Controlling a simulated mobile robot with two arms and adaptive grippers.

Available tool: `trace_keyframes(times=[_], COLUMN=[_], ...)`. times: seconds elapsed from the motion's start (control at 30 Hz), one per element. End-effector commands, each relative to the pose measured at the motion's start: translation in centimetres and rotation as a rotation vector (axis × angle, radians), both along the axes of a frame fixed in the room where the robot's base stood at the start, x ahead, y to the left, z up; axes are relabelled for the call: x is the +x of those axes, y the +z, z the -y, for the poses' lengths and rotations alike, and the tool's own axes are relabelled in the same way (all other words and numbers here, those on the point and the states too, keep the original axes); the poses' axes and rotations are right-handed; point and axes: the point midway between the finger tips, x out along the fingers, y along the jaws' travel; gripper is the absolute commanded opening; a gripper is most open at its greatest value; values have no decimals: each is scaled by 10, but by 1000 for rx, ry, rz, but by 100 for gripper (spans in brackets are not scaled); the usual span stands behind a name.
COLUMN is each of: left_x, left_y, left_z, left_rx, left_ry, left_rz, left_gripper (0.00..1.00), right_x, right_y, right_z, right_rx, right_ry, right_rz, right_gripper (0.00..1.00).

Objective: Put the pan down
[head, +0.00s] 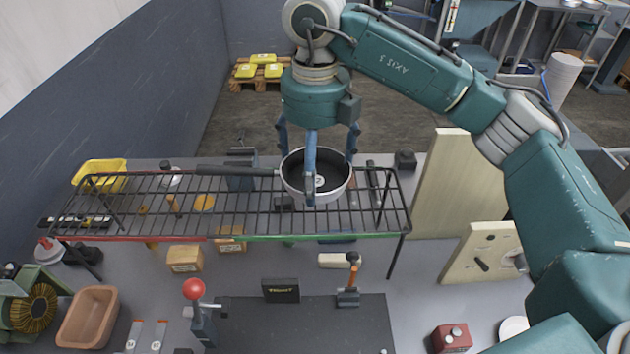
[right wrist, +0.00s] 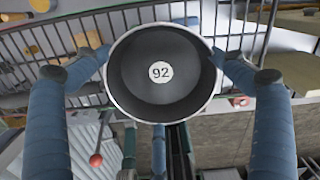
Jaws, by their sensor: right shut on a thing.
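The pan (head: 300,182) is round, dark inside with a pale outer wall, and has a long black handle pointing left. It is level over the right part of the black wire rack (head: 245,212). I cannot tell whether its base touches the bars. My right gripper (head: 314,170) comes down from above, its blue fingers shut around the pan's rim. In the right wrist view the pan (right wrist: 160,98) shows a white disc marked 92, with fingers (right wrist: 162,65) on both sides of the rim. My left gripper is not in view.
The rack's left part looks clear. Below it are wooden blocks (head: 185,258), a red-knobbed lever (head: 194,289), an orange-handled clamp (head: 353,272) and a dark mat (head: 300,325). A yellow bin (head: 98,171) is at left. A wooden panel (head: 455,185) stands right of the rack.

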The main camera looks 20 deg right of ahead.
Motion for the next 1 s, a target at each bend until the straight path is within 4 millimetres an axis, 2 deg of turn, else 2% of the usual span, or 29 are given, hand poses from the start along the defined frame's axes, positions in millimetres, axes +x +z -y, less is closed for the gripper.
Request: trace_keyframes(times=[0.2, 0.3, 0.67, 0.7, 1.0], left_x=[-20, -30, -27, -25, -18], left_y=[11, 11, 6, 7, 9], left_z=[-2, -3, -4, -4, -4], left_rx=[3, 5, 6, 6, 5], left_ry=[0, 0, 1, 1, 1], left_rz=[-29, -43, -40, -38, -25], left_gripper=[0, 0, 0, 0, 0], right_x=[-1, -1, -1, -1, -1], right_y=[-31, -39, -45, -44, -43], right_z=[0, 0, 0, 0, 0], right_rx=[-1, 0, 0, 0, 0], right_ry=[1, 2, 2, 2, 2], right_rz=[-5, -2, -1, -2, -3], right_gripper=[51, 51, 51, 98, 100])
